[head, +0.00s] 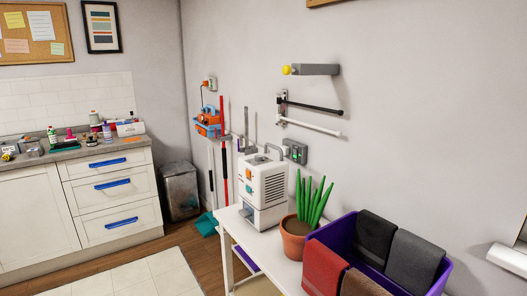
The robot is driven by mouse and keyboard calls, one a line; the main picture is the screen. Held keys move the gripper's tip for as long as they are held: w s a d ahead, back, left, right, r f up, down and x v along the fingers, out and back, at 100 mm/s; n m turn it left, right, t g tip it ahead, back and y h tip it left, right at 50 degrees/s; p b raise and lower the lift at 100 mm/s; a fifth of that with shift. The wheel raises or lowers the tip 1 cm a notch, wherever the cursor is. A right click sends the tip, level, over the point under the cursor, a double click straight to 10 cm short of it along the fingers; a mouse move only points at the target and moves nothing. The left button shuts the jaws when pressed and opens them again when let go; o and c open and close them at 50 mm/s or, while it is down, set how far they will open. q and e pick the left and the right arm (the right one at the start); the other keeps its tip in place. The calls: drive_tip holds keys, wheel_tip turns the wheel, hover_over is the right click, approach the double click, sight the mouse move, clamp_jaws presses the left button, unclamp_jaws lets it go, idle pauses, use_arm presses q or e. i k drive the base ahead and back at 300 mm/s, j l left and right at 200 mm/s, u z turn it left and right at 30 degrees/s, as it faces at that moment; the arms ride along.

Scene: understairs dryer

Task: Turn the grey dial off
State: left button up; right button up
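A white boxy machine (272,184) with a grey carrying handle stands on the white table near the wall. Its front has a small orange control (249,174) and a teal control (249,188). A small dark grey part (246,212) shows lower on the front; it is too small to tell whether it is the grey dial or how it is set. Neither of my grippers is in view.
A potted plant (296,241) and a purple bin (437,281) with draped cloths stand on the white table (268,235), right of the machine. A grey-green wall box (295,151) is behind it. Floor left of the table is open.

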sight(258, 158)
drive_tip(key=i+j, duration=0.3)
drive_tip(key=i+j+z, duration=0.1)
drive_tip(key=i+j, duration=0.15)
drive_tip(key=j, duration=0.2)
drive_tip(key=i+j+z, duration=0.1)
drive_tip(key=i+j, duration=0.45)
drive_tip(key=j, duration=0.25)
